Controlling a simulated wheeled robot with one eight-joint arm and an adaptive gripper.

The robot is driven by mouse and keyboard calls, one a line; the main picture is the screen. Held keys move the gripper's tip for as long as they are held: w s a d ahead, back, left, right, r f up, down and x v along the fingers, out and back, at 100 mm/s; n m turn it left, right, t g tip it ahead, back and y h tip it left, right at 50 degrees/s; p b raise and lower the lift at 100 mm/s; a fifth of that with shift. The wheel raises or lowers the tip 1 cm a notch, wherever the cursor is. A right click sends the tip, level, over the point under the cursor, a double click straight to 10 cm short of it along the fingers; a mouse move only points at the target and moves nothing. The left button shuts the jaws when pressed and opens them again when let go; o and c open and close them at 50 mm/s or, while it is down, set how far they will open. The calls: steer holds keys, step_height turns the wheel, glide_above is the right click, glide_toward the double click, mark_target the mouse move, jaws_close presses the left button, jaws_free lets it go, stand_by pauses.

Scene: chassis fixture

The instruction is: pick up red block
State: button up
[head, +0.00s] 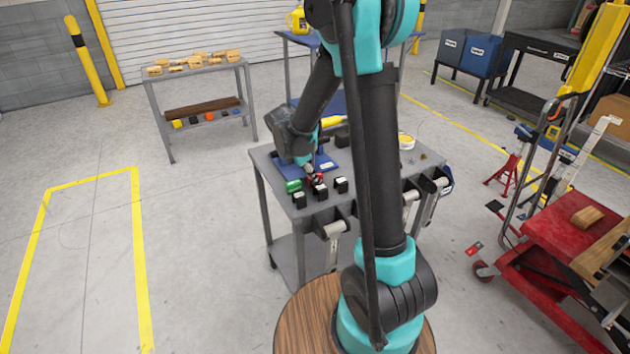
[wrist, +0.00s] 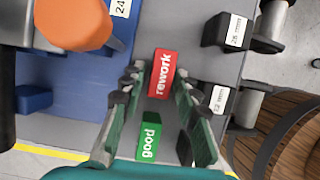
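The red block (wrist: 161,74), labelled "rework", lies on the grey table top between the fingertips of my gripper (wrist: 159,80) in the wrist view. The fingers are spread to either side of it, and I cannot tell whether they touch it. A green block (wrist: 149,141), labelled "good", sits nearer the palm, also between the fingers in the picture. In the head view, my gripper (head: 311,170) is low over the table, partly hiding the red block (head: 317,179). The green block (head: 293,186) is just left of it.
Black labelled holders (wrist: 228,32) line the table's edge, close to the right finger. A blue fixture (head: 318,164) lies behind the blocks, and an orange rounded part (wrist: 74,24) is at upper left of the wrist view. A yellow-rimmed container (head: 406,142) stands on the table's right.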

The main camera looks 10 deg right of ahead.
steer(key=shift+c, duration=0.5)
jaws_close()
